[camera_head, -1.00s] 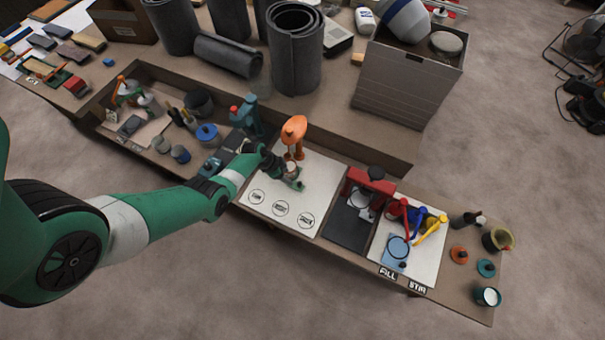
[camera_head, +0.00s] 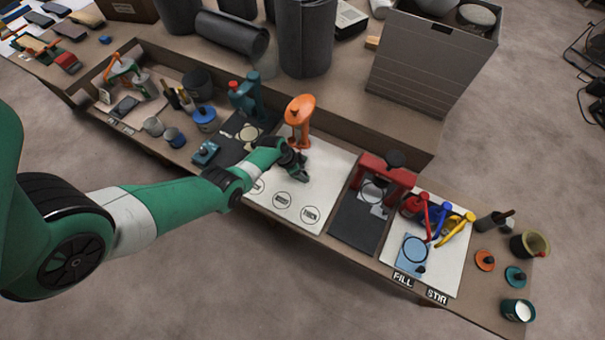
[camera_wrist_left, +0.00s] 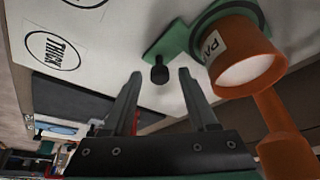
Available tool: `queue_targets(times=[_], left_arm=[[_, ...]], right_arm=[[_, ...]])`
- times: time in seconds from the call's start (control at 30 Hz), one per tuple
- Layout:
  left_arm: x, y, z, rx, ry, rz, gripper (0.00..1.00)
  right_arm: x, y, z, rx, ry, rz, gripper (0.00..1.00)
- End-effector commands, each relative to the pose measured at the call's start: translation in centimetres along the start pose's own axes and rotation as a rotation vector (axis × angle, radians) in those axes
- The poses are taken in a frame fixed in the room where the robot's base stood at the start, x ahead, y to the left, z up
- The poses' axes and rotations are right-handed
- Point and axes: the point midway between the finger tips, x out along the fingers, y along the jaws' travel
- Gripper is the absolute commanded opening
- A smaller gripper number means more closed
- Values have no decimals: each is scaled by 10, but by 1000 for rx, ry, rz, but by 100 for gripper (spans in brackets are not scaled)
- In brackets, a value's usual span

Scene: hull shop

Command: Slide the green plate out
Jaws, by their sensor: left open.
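The green plate (camera_wrist_left: 176,42) shows in the left wrist view, with a rounded part at the base of an orange stand (camera_wrist_left: 245,68) and a small black knob (camera_wrist_left: 160,72) on its near end. My left gripper (camera_wrist_left: 161,74) is open, its two fingers on either side of the knob in the picture, with gaps on both sides. I cannot tell how far beyond the fingertips the knob lies. In the head view the left gripper (camera_head: 301,176) is low over the white mat, in front of the orange stand (camera_head: 300,112). The plate is not clear there. My right gripper is not in view.
The white mat (camera_head: 325,175) carries printed circles along its front. A teal stand (camera_head: 246,95) is to the left and a red press (camera_head: 388,172) to the right. A raised wooden ledge (camera_head: 385,140) runs behind. The mat's front area is bare.

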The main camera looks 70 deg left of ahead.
Motion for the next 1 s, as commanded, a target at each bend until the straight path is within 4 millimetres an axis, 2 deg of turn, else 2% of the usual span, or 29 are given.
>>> queue_targets(times=[0.13,0.17,0.47,1.0], left_arm=[[-1,0,0,0,0,0,59],[-1,0,0,0,0,0,55],[-1,0,0,0,0,0,1],[-1,0,0,1,0,0,0]], right_arm=[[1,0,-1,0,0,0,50],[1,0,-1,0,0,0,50],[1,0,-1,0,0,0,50],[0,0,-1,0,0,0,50]])
